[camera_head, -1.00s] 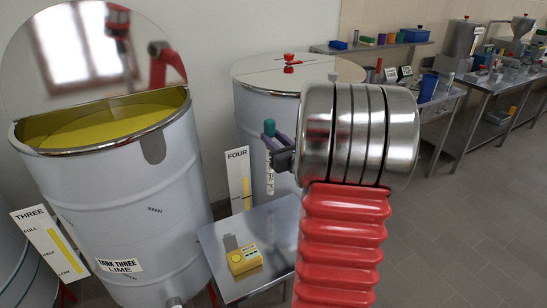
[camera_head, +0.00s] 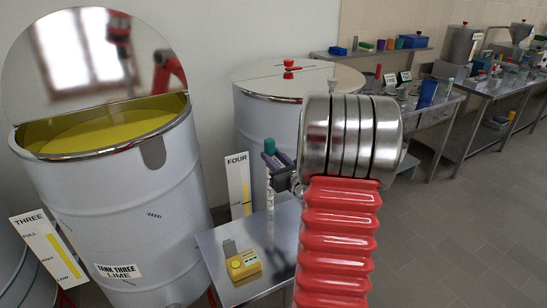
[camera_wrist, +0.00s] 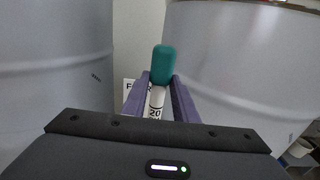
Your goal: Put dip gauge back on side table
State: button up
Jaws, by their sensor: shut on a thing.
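My gripper (camera_head: 274,162) has purple fingers and is shut on the dip gauge, a white marked stick with a teal top (camera_head: 269,146). The gauge hangs about upright above the back of the side table. In the wrist view the teal top (camera_wrist: 163,62) stands between the two fingers (camera_wrist: 160,95), with the number 20 on the white stick below. The side table (camera_head: 215,245) is a small grey metal table in front of tank four. The gauge's lower end is hard to make out, and my arm hides the table's right part.
Tank three (camera_head: 150,225) stands open at left with yellow liquid. Tank four (camera_head: 250,125) is closed, with a level board (camera_head: 238,185) in front. Cluttered benches (camera_head: 480,88) stand at the back right.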

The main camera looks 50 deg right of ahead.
jog(key=o, duration=1.1)
jog(key=shift+c, duration=0.2)
jog(key=shift+s, duration=0.1)
jog(key=v, duration=1.1)
jog(key=shift+s, duration=0.4)
jog(key=shift+a+r, duration=0.1)
